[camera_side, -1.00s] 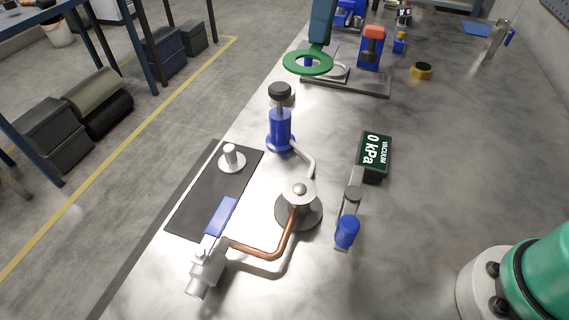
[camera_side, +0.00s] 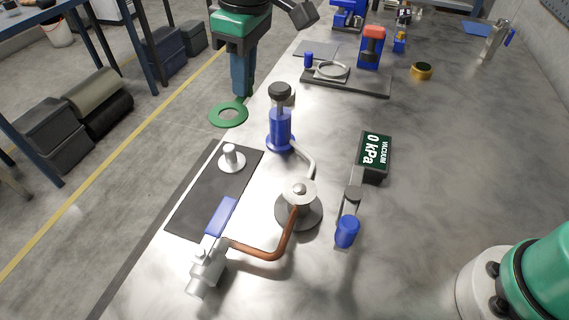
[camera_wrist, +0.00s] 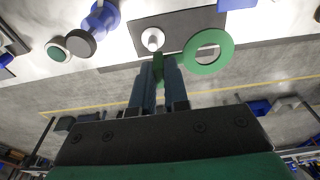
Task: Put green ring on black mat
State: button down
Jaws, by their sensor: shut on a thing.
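My gripper (camera_side: 241,97) is shut on the green ring (camera_side: 228,117). It holds the ring by a tab at one edge, in the air beyond the far end of the black mat. The ring also shows in the wrist view (camera_wrist: 208,52), to the right of the fingertips (camera_wrist: 158,60). The black mat (camera_side: 190,212) lies on the metal table and carries a white peg on a round base (camera_side: 231,158). In the wrist view the mat (camera_wrist: 178,22) shows behind the peg (camera_wrist: 152,38) and the ring. The ring's height above the table is hard to tell.
A blue cylinder with a black knob (camera_side: 280,128) stands right of the mat's far end. A blue-handled valve (camera_side: 208,262) with a copper pipe (camera_side: 272,250) is at the near end. A vacuum gauge (camera_side: 374,154) stands further right. A grey fixture plate (camera_side: 345,82) lies behind.

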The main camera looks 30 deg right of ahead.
send_over(219, 184)
notch_tip(219, 184, down, 10)
jog(key=shift+s+d+f, duration=0.1)
jog(key=shift+f, duration=3.25)
jog(key=shift+f, duration=0.6)
jog(key=c, duration=0.8)
grip_release()
